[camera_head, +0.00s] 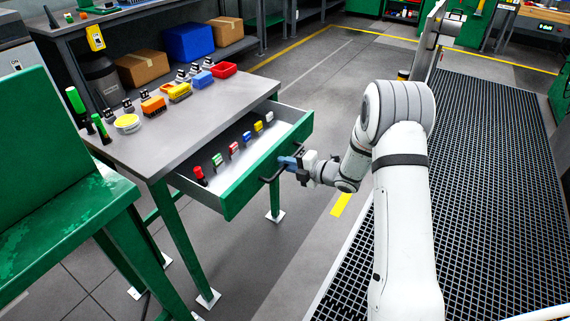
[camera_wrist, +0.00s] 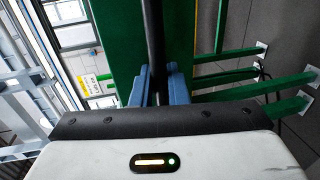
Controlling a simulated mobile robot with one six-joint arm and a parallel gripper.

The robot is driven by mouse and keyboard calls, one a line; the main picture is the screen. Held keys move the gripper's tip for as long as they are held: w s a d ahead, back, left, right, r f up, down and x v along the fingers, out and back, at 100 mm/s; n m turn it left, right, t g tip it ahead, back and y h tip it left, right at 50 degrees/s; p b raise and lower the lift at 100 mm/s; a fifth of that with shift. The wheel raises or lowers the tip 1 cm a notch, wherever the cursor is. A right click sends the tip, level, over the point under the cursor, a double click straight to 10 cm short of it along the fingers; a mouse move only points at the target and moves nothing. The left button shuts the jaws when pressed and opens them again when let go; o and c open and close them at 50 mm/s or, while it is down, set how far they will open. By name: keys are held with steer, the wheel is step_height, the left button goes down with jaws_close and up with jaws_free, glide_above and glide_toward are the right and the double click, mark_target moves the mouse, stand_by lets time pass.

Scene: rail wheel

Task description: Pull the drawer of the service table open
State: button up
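The service table (camera_head: 150,150) stands at the left with a grey top and green legs. Its drawer (camera_head: 258,172) has a green front and is pulled out, showing several small coloured items inside. My gripper (camera_head: 287,163) is at the dark bar handle (camera_head: 270,172) on the drawer front. In the wrist view, the blue fingers of my gripper (camera_wrist: 159,84) are closed on both sides of the black handle bar (camera_wrist: 152,40), with the green drawer front (camera_wrist: 118,40) behind it. The fingertips' contact with the bar is partly hidden.
A dark floor grating (camera_head: 480,150) lies to the right of my arm. Grey floor is clear beyond the drawer.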

steer(key=shift+o, duration=0.4)
steer(key=shift+f, duration=0.1)
steer(key=shift+d, duration=0.1)
steer(key=v, duration=0.7)
steer(key=shift+s+d, duration=0.2)
